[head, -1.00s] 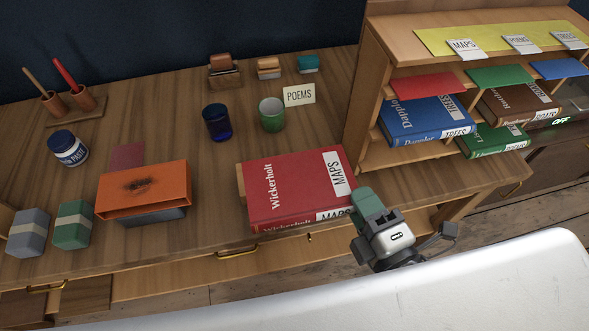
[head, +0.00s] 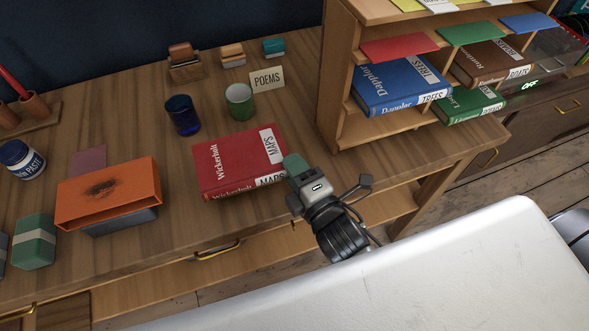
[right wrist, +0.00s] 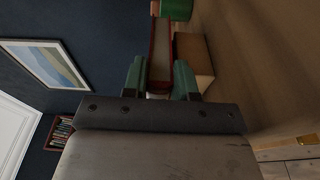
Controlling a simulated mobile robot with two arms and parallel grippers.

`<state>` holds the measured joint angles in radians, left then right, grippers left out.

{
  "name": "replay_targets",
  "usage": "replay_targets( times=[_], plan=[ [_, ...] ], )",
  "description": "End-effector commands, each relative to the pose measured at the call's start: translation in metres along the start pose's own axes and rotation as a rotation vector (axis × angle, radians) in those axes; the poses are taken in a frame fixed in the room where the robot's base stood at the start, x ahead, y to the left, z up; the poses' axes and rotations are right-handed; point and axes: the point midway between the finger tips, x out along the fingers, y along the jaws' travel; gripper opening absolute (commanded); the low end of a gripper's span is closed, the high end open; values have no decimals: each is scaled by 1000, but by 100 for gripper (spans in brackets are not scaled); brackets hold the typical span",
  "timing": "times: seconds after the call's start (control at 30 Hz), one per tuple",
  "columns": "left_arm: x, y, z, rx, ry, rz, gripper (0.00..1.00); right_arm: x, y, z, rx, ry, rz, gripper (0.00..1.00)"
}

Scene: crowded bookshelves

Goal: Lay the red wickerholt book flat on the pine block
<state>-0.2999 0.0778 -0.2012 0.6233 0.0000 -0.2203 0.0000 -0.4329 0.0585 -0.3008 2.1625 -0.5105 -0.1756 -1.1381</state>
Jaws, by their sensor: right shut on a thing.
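The red Wickerholt book (head: 236,163), with white MAPS labels, lies level, cover up, near the front edge of the desk. My right gripper (head: 292,166) is shut on its right end. In the right wrist view the two green fingers (right wrist: 160,82) are on either side of the book (right wrist: 160,44). That view, turned sideways, shows the pale pine block (right wrist: 192,58) on the desk side of the book, directly under it. I cannot tell whether they touch. In the head view the book hides the block. My left gripper is not in view.
A blue cup (head: 182,115) and a green cup (head: 239,101) stand behind the book, with a POEMS card (head: 267,79). An orange box (head: 108,194) is to the left. The bookshelf (head: 343,90) rises to the right. Desk is bare between box and book.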

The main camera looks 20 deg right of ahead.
Motion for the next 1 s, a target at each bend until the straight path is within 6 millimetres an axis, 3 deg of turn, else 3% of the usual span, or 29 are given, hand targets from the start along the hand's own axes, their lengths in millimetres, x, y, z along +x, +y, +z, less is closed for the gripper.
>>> replay_targets(
  times=[0.43,0.47,0.6,1.0],
  plan=[
    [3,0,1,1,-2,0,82,0,-9,0,3,0,5,0],
    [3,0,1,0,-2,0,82,0,-10,0,1,0,1,29],
    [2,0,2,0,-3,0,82,0,-9,0,1,0,1,50],
    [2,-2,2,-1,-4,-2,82,-5,-7,0,1,0,0,53]
  ],
)
